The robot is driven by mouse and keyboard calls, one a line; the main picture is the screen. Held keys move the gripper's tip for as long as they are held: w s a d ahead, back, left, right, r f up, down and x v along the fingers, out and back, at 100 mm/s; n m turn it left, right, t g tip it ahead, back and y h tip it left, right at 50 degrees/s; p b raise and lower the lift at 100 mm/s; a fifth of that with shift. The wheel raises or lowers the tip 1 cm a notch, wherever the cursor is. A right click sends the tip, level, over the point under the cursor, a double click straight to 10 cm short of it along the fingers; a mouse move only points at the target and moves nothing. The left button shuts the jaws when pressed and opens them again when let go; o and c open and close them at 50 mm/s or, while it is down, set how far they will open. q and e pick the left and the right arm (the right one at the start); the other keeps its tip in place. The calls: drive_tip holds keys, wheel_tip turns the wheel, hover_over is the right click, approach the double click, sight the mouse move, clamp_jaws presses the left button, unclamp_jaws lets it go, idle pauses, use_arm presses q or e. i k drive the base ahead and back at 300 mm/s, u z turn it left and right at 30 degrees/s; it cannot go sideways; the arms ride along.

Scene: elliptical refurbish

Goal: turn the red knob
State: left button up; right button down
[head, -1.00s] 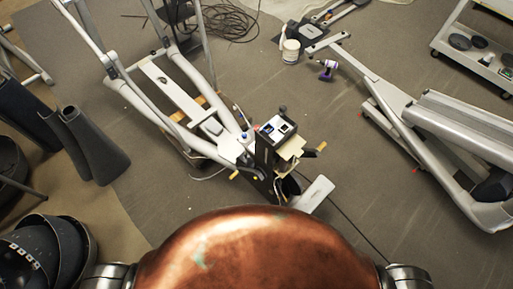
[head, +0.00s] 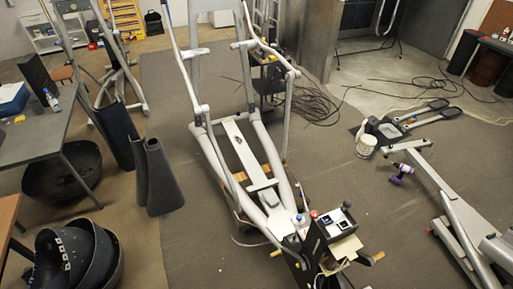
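A small red round knob (head: 314,214) shows near the front of the grey elliptical machine (head: 240,160), just left of a dark box-like console. It is small in the picture, and its turn position cannot be told. A black round knob (head: 347,205) stands to its right. A small bottle (head: 300,220) stands just left of the red knob. Neither of my grippers is in view, so nothing of mine is seen near the knob.
Loose panels and wires surround the console. Another machine (head: 465,215) stands at the right edge. Black tubs (head: 105,255) and a table (head: 45,130) are at left.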

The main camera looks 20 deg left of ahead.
sight(313, 213)
drive_tip(key=u, duration=1.95)
drive_tip(key=i, duration=2.5)
drive_tip(key=z, duration=3.1)
drive_tip(key=i, duration=0.55)
drive_tip(key=u, duration=0.1)
